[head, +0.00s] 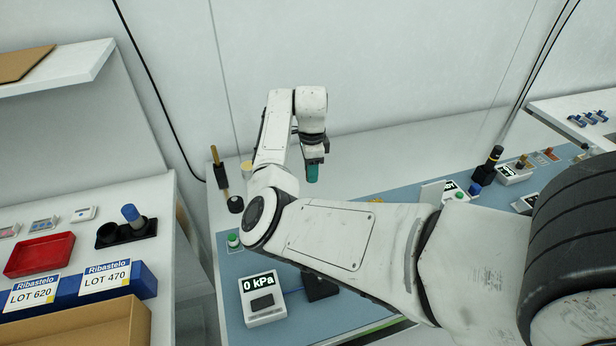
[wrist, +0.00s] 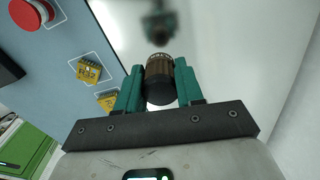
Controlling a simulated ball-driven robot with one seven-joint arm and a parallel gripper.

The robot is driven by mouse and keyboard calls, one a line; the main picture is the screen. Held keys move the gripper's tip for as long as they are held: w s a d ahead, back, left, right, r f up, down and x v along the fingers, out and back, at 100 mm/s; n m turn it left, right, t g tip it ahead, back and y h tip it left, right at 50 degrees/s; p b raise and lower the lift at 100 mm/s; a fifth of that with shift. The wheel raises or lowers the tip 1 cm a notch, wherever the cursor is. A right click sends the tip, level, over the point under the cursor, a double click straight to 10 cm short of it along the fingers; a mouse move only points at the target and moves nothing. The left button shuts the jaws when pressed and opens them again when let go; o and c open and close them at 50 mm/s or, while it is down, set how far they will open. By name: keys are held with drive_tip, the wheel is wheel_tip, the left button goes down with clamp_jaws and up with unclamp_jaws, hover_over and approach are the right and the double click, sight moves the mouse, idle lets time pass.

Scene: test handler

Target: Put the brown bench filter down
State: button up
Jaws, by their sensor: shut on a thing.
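My gripper (head: 312,174) is at the end of my outstretched arm, fingers pointing down, above the far part of the bench in the head view. In the wrist view its two teal fingers (wrist: 160,88) are shut on the brown bench filter (wrist: 157,76), a short dark cylinder with a ribbed brown band. A blurred reflection of the fingers and filter shows on the pale glossy surface ahead. In the head view the filter cannot be made out behind the fingers. I cannot tell how far it is from the surface.
The blue mat (wrist: 55,60) lies left in the wrist view, with a red button (wrist: 31,12) and yellow R32 tag (wrist: 88,70). A 0 kPa gauge (head: 264,299) stands near the mat's front. Pale surface beneath the filter looks clear.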

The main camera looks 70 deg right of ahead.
sight(308, 189)
drive_tip(key=shift+w+d+f, duration=0.2)
drive_tip(key=shift+w+f, duration=0.15)
drive_tip(key=shift+f, duration=0.2)
drive_tip(key=shift+w+d+f, duration=0.15)
drive_tip(key=shift+w+f, duration=0.2)
drive_tip(key=shift+f, duration=0.2)
drive_tip(key=shift+f+p, duration=0.6)
drive_tip(key=shift+f, duration=0.75)
drive_tip(key=shift+f, duration=0.15)
drive_tip(key=o, duration=1)
wheel_tip(308, 189, up, 12)
drive_tip(key=shift+r+b, duration=0.2)
drive_tip(key=shift+b, duration=0.95)
